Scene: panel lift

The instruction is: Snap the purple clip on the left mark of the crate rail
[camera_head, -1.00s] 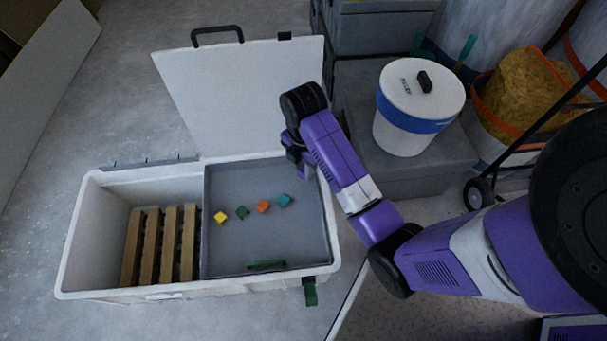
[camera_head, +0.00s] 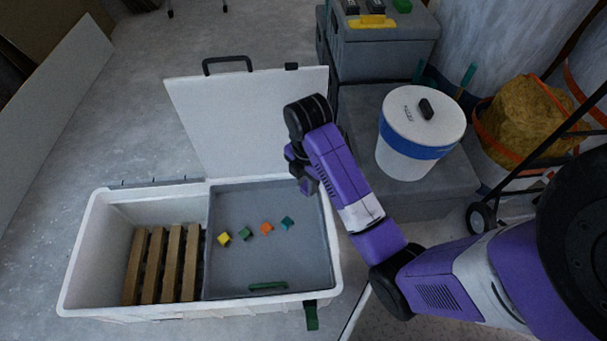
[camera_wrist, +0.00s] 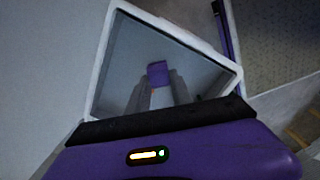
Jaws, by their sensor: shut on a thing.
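The purple clip (camera_wrist: 157,73) is a small block at the tips of my gripper's two grey fingers in the wrist view. My gripper (camera_head: 308,184) is shut on it, and in the head view it hangs over the back right part of the crate. The white crate (camera_head: 75,257) stands open on the floor, its lid (camera_head: 245,120) raised at the back. The wrist view shows a white rim (camera_wrist: 185,31) around a grey area beyond the clip. I cannot make out the rail's left mark in either view.
A grey tray (camera_head: 235,280) fills the crate's right half and carries several small coloured cubes (camera_head: 266,229). Brown slats (camera_head: 155,262) lie in the left half. A white bucket (camera_head: 405,165) with a blue band stands on a grey box at the right. The floor left of the crate is clear.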

